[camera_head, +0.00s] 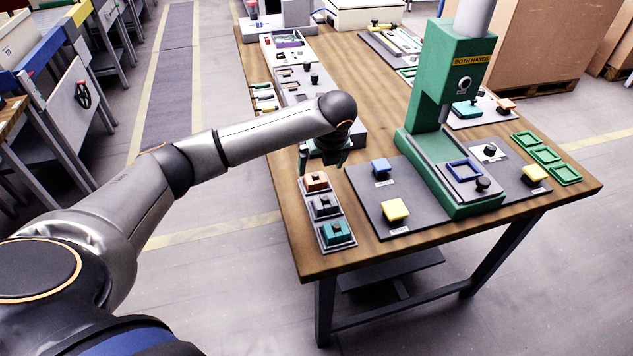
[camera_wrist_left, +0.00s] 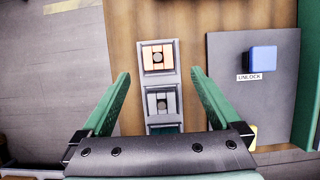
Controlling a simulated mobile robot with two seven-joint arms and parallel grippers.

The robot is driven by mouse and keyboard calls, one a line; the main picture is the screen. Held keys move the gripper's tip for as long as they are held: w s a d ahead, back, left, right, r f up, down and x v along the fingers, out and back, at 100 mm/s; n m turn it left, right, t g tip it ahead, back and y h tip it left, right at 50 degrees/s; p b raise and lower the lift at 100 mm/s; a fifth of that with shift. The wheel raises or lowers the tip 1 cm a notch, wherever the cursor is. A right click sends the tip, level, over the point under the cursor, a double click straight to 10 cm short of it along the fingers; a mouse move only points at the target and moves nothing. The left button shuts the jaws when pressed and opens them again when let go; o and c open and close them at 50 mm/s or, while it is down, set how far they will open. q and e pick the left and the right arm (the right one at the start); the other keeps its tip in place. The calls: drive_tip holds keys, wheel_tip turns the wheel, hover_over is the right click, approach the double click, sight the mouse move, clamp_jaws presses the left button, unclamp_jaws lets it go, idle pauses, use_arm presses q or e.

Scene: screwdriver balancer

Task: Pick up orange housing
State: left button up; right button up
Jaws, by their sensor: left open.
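The orange housing (camera_head: 316,181) sits in the far slot of a grey tray (camera_head: 320,246) near the left edge of the table. In the left wrist view the orange housing (camera_wrist_left: 158,57) lies ahead of the fingertips, roughly centred between them. A dark grey housing (camera_head: 325,205) and a teal housing (camera_head: 337,231) sit in the tray's other slots. My left gripper (camera_head: 322,165) is open and empty above the far end of the tray. In the left wrist view, its green fingers (camera_wrist_left: 161,75) stand apart on both sides of the tray. My right gripper is not in view.
A dark panel (camera_head: 362,205) right of the tray holds a blue button (camera_head: 381,166), labelled UNLOCK in the left wrist view, and a yellow button (camera_head: 395,210). A green press (camera_head: 440,110) stands beyond it. More trays (camera_head: 290,70) line the table's far left side.

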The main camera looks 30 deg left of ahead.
sight(316, 179)
use_arm(q)
drive_tip(key=x, duration=0.6)
drive_tip(key=shift+s+a+f, duration=0.1)
drive_tip(key=shift+a+f, duration=0.05)
drive_tip(key=shift+f, duration=0.3)
drive_tip(key=c, duration=1.5)
